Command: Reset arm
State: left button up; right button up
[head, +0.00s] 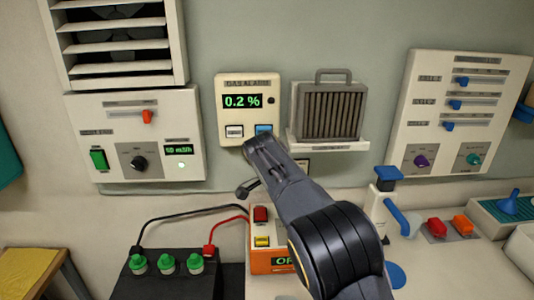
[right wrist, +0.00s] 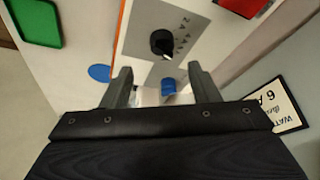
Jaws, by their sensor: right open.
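My right arm comes up from the bottom of the head view and leans left. Its gripper (head: 258,150) overlaps the lower edge of the white gas alarm (head: 247,84), just below the blue button (head: 264,129). I cannot tell whether it touches. The alarm display (head: 241,101) reads 0.2 %. In the right wrist view the gripper (right wrist: 160,84) is open, its two grey fingers apart. A white and blue thing (right wrist: 168,86) shows beyond the gap; nothing is clearly held. My left gripper is not in view.
The orange box (head: 262,262) with red and yellow buttons stands partly behind my arm. Left of it is a black battery (head: 165,285) with cables. The wall holds a fan control panel (head: 120,112) and slider panel (head: 425,90). The wrist view shows a black knob (right wrist: 162,42) and a sign (right wrist: 272,108).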

jog(key=s+d+r+n+y, duration=0.3)
jog(key=s+d+n+y, duration=0.3)
jog(key=s+d, duration=0.95)
jog(key=s+a+f+n+t+y, duration=0.1)
jog(key=s+a+f+n+t, duration=0.1)
jog(key=s, duration=0.8)
jog(key=s+a+f+n+t, duration=0.2)
jog(key=s+n, duration=0.1)
jog(key=s, duration=0.8)
jog(key=shift+a+f+y, duration=0.2)
jog(key=shift+f+y, duration=0.2)
